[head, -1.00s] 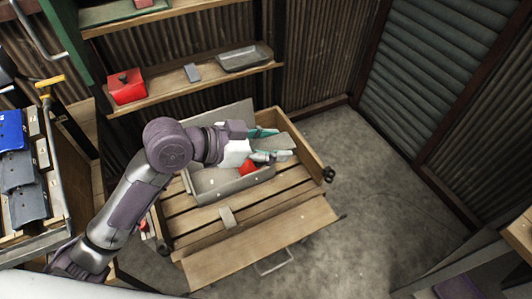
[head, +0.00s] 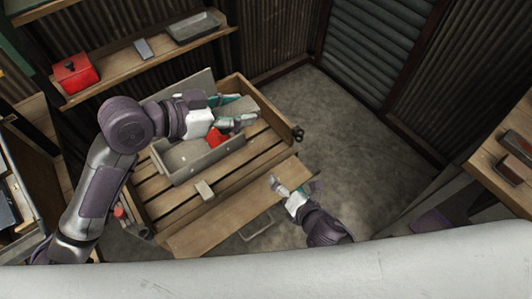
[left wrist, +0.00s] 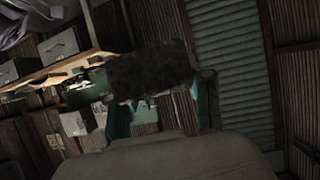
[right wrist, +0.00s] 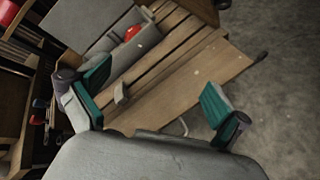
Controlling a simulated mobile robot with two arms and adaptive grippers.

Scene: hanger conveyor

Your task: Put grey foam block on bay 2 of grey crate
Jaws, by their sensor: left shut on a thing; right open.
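The grey foam block (head: 238,107) is between the fingers of my left gripper (head: 228,112), which is shut on it above the far right part of the grey crate. In the left wrist view the block (left wrist: 150,72) looks dark and speckled. The grey crate (head: 202,160) sits in a wooden slatted box; a red thing (head: 217,137) is in it, and my left arm hides part of its inside. In the right wrist view the crate (right wrist: 138,68) is at the upper left. My right gripper (head: 293,188) is open and empty near the wooden box's front flap.
A small grey piece (head: 204,190) is on the wooden box's slats (head: 182,204). A shelf (head: 130,70) behind holds a red box (head: 75,73) and a grey tray (head: 194,27). A wooden table (head: 500,130) stands right. The floor (head: 340,135) between is clear.

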